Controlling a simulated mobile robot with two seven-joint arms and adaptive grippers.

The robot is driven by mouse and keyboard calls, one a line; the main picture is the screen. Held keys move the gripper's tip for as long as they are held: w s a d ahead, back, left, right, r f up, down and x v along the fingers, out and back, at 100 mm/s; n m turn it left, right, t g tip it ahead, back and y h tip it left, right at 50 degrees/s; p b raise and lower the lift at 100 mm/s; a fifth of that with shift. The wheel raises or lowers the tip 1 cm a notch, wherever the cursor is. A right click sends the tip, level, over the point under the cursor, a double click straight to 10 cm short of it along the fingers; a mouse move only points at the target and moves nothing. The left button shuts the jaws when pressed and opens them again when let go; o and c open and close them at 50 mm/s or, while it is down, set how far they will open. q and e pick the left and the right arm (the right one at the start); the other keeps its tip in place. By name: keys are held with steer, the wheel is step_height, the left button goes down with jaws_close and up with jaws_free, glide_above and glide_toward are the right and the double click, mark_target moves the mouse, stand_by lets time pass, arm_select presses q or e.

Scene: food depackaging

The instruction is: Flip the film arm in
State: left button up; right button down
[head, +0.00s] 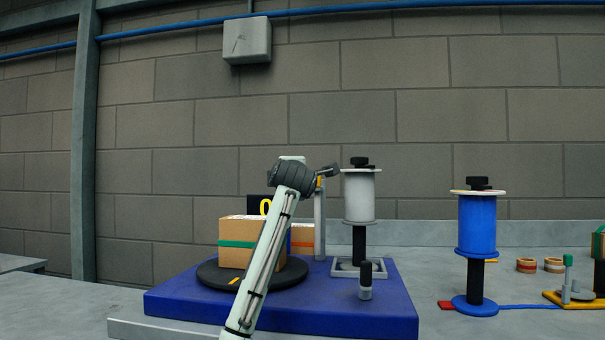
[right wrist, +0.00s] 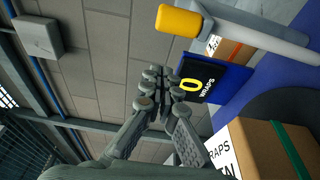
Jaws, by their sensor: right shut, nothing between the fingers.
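The film arm is a grey bar with a yellow end cap (right wrist: 180,21), at the upper right of the right wrist view. In the head view its grey upright (head: 320,225) stands behind the turntable, with a bit of yellow at its top. My right gripper (head: 333,169) is beside that top, partly hidden by my wrist. In the right wrist view its fingers (right wrist: 162,82) are together and empty, apart from the yellow cap. Whether they touch any other part cannot be told. A cardboard box with a green band (head: 234,243) sits on the black turntable (head: 215,277). My left gripper is out of view.
A white film roll (head: 358,200) stands right of the upright, and a blue roll (head: 478,222) farther right. A dark counter reading 0 WRAPS (right wrist: 212,78) is behind the box. A short black-topped peg (head: 365,275) stands on the blue base (head: 330,310).

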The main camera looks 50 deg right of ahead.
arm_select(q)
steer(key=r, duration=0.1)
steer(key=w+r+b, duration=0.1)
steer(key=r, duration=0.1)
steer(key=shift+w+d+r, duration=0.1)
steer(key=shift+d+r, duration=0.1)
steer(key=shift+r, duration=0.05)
arm_select(e)
steer(key=v, duration=0.9)
steer(key=shift+s+a, duration=0.25)
steer(key=shift+a, duration=0.1)
